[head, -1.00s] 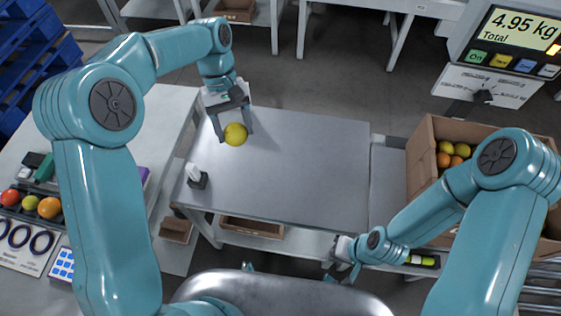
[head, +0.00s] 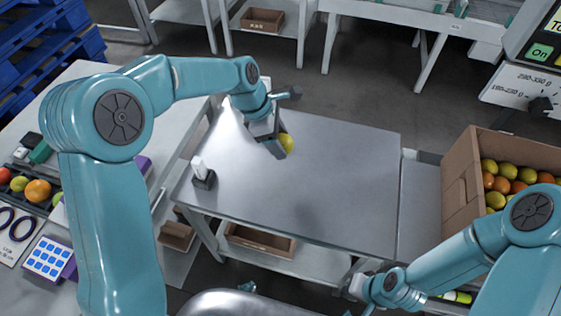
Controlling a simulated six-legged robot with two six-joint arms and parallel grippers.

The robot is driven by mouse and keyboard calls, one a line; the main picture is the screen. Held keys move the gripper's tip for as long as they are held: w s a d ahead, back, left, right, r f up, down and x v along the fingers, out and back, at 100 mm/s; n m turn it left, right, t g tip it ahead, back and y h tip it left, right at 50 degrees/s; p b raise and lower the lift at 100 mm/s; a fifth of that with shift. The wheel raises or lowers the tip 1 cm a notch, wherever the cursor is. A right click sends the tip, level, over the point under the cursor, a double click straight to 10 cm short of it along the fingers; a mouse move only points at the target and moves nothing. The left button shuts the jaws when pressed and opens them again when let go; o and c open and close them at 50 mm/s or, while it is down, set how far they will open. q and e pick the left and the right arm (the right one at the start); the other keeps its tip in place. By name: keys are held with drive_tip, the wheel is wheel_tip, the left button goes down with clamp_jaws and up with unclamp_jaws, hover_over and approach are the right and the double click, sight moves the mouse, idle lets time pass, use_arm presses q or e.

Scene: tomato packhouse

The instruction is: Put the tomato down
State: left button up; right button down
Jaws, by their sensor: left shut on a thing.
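A yellow tomato (head: 287,142) is held in my left gripper (head: 279,147) over the far left part of the steel table (head: 325,185). The gripper's dark finger covers part of the tomato. I cannot tell whether the tomato touches the table top. My right arm is at the lower right, by the table's front edge; its gripper (head: 358,300) is mostly hidden and cut by the lower frame edge.
A small black holder with a white item (head: 203,173) stands at the table's left edge. A cardboard box (head: 462,178) of yellow and orange tomatoes is at right. A side bench (head: 75,85) with several tomatoes is at left. The table's middle is clear.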

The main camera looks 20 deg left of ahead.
use_arm(q)
wheel_tip(320, 180, down, 3)
drive_tip(key=shift+s+f, duration=0.1)
drive_tip(key=shift+f, duration=0.1)
wheel_tip(320, 180, down, 5)
drive_tip(key=shift+f+b, duration=0.1)
drive_tip(key=shift+b, duration=0.35)
drive_tip(key=o, duration=0.9)
drive_tip(key=shift+c, duration=0.2)
